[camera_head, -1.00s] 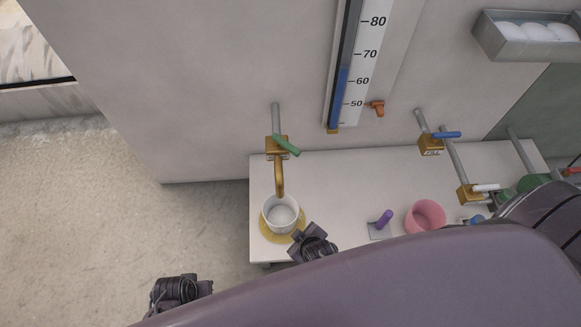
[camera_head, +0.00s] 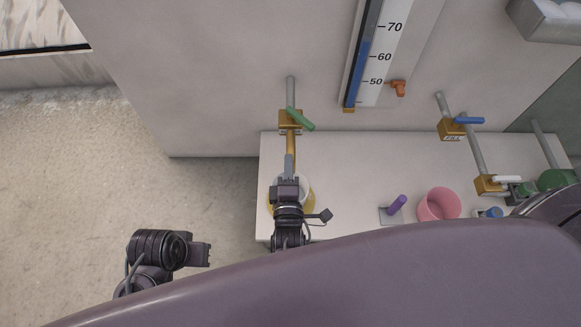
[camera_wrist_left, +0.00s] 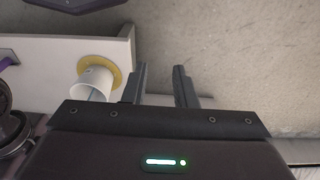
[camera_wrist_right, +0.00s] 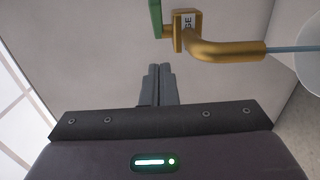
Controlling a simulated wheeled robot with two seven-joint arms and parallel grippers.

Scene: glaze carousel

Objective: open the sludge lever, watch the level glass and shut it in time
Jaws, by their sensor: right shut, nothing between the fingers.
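The green sludge lever (camera_head: 300,119) sits on a brass valve on the wall and slants down to the right in the head view. Its edge shows in the right wrist view (camera_wrist_right: 155,18). A thin bluish stream (camera_wrist_right: 290,49) runs from the brass spout (camera_wrist_right: 228,50) towards the white cup (camera_head: 305,186). The level glass (camera_head: 357,75) has its blue column at about 65. My right gripper (camera_head: 289,158) is shut and empty, below the lever and in front of the spout and cup, hiding part of both. My left gripper (camera_wrist_left: 160,76) is open and empty, left of the shelf.
The cup stands on a yellow disc (camera_wrist_left: 115,72) on the white shelf (camera_head: 345,160). A purple peg (camera_head: 397,204) and a pink bowl (camera_head: 439,204) stand to the right. A blue-handled valve (camera_head: 468,120) and an orange tap (camera_head: 398,87) are on the wall.

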